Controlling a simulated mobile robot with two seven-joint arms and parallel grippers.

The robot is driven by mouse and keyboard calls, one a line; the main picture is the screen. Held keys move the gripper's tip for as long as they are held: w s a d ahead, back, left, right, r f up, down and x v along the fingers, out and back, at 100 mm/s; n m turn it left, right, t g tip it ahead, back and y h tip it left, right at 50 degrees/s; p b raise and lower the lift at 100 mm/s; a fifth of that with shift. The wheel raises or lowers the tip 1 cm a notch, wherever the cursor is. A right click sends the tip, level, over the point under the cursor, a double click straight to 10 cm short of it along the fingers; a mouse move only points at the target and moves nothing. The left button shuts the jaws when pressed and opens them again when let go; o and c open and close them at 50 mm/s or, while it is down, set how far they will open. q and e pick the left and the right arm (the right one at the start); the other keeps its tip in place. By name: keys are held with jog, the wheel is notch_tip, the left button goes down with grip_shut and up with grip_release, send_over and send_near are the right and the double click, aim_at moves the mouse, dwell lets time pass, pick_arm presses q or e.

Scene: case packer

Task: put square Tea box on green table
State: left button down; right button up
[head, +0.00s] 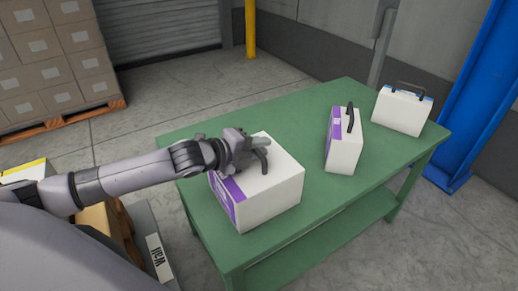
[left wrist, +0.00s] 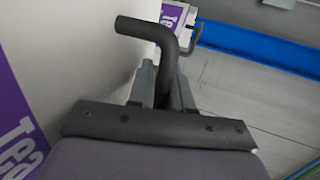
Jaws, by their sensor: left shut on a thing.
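The square Tea box (head: 270,187) is white with a purple side band and stands at the near left end of the green table (head: 300,122). It appears to rest on the tabletop. My left gripper (head: 258,150) is at the top of the box, shut on its dark handle. In the left wrist view my left gripper (left wrist: 162,88) has its fingers around the bent black handle (left wrist: 165,35), with the white box side (left wrist: 85,50) and purple "Tea" lettering beside it. My right gripper is not in view.
A narrower white and purple box (head: 343,145) with a black handle stands mid-table. A white box with blue edging (head: 402,110) stands at the far right end. A blue post (head: 482,95) rises beyond the table. Cartons (head: 55,60) are stacked at the back left.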

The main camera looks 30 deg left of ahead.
pick_arm(q)
jog(key=shift+r, duration=0.1)
jog(key=c, duration=1)
grip_release()
jog(key=shift+c, duration=0.2)
jog(key=shift+f, duration=0.2)
jog(key=v, duration=1.1)
jog(key=shift+s+a+r, duration=0.15)
jog(key=shift+s+r, duration=0.1)
jog(key=shift+s, duration=0.2)
jog(key=shift+s, duration=0.15)
